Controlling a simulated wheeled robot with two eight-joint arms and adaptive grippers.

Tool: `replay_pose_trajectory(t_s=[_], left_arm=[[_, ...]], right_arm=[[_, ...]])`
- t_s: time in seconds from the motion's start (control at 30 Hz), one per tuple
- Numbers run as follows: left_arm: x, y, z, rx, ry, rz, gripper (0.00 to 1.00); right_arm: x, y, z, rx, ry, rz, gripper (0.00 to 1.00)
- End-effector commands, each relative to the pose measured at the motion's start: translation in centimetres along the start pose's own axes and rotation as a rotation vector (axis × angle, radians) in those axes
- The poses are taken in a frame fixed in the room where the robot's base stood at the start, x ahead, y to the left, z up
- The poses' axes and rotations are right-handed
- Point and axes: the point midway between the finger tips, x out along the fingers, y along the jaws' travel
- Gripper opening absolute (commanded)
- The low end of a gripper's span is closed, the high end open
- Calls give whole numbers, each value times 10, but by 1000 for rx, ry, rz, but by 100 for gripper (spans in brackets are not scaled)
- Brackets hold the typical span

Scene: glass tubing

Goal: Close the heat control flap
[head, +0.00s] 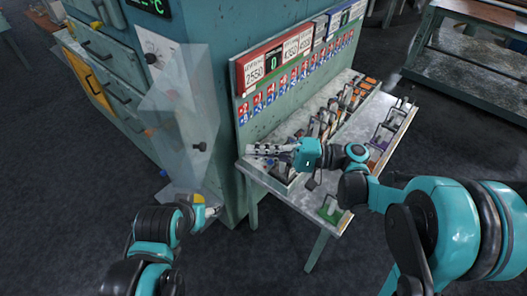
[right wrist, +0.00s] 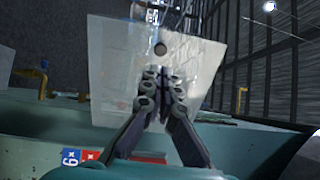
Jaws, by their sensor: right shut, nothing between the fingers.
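The heat control flap appears to be a clear panel (head: 185,120) standing out from the teal cabinet in the head view, open, with a small dark knob (head: 200,146) on it. In the right wrist view a pale see-through panel (right wrist: 120,65) with a dark round spot fills the space beyond the fingers. My right gripper (head: 254,149) is shut and empty. It points left toward the flap, with a gap to it in the head view. It also shows in the right wrist view (right wrist: 162,75). My left gripper (head: 212,211) is low, below the flap; its fingers are too unclear to read.
The teal cabinet (head: 110,85) has drawers and a white dial plate (head: 151,46). A side table (head: 345,140) under my right arm holds several levers and small parts, with a numbered sign board (head: 300,60) behind. The dark floor at lower left is free.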

Motion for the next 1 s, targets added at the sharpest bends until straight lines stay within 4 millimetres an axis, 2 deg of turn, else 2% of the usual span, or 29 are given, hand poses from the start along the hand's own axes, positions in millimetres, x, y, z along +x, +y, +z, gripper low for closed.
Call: replay_pose_trajectory(t_s=[0.03, 0.2, 0.4, 0.6, 1.0], left_arm=[[3, 0, 2, 0, 0, 0, 60], [8, 0, 6, 0, 0, 0, 60], [13, 0, 9, 0, 0, 0, 60], [15, 0, 11, 0, 0, 0, 60], [15, 0, 11, 0, 0, 0, 60]], right_arm=[[12, 2, 2, 0, -5, 0, 0], [49, 2, 1, 0, -4, 1, 0], [81, 2, 1, 0, -2, 1, 0], [95, 1, 0, 0, 1, 1, 0], [97, 0, 0, 0, 3, 1, 0]])
